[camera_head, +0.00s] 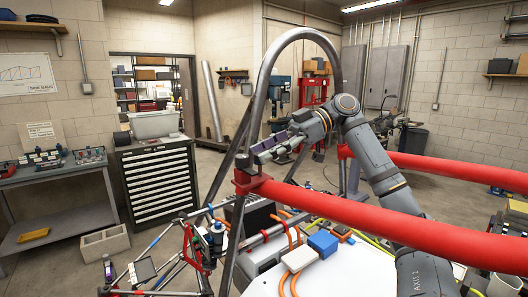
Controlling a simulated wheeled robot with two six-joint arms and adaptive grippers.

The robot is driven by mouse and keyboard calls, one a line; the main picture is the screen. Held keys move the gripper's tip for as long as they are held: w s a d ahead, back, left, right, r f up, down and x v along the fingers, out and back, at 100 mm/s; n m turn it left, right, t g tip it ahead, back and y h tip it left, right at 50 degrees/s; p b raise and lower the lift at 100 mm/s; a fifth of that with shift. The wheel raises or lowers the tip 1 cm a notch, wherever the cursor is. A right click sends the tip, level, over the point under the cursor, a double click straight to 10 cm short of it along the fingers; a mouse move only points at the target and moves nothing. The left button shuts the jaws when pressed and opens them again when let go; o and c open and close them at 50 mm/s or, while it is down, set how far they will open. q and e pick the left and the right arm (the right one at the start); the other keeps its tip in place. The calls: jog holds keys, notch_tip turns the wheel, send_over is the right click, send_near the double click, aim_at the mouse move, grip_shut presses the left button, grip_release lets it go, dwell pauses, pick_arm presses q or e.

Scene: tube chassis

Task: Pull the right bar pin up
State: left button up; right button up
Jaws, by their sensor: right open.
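A red side bar (380,218) runs from the lower right to a red bracket (250,184) on the grey tube frame. A small upright piece, which looks like a pin (242,160), stands on top of this bracket; its details are too small to tell. My right gripper (262,151) is open, just above and to the right of the bracket, with its fingers pointing left. It looks empty, and I cannot tell whether it touches the pin. A second red bar (450,172) ends at another red bracket (345,151), partly behind my right arm. My left gripper is not in view.
A grey tube hoop (262,85) arches up behind the right gripper. Below lie a white panel (345,275), blue and white connectors (323,243) and orange cables. A dark drawer cabinet (160,182) and a workbench (60,175) stand at the left. Open floor lies behind the frame.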

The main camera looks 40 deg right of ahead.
jog(key=v, duration=0.6)
jog(key=shift+s+d+r, duration=0.15)
jog(key=shift+s+d, duration=0.05)
jog(key=shift+d, duration=0.15)
